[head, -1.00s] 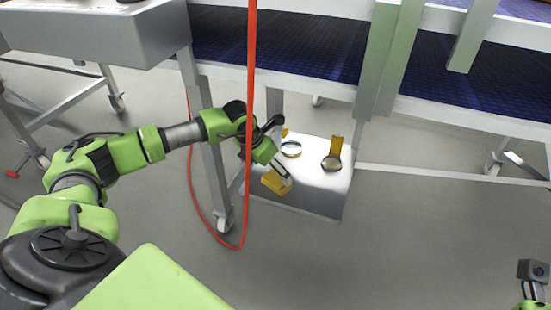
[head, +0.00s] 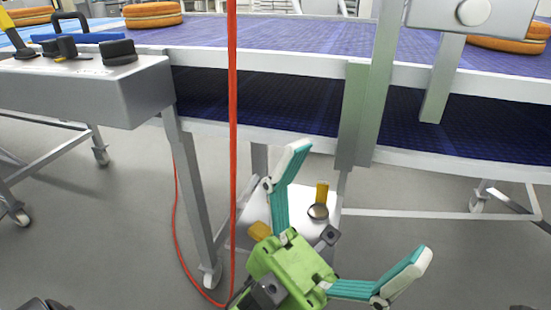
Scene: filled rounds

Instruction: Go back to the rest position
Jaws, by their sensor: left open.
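My left gripper (head: 363,204) is in the lower middle of the head view. Its two teal fingers are spread wide and nothing is between them. Its green body is in front of a low metal stand (head: 252,213) and hides much of it. On the stand is a round tool with a yellow handle (head: 322,193). Another yellow piece (head: 259,230) shows beside the gripper body. My right gripper does not show; only a dark sliver that I cannot make out is at the lower right edge.
A blue conveyor (head: 290,35) crosses behind, carrying orange filled rounds (head: 152,14). Its post (head: 365,110) stands behind the gripper. A red cord (head: 232,120) hangs left of the gripper. A grey control box (head: 110,90) is at left. Grey floor is open at right.

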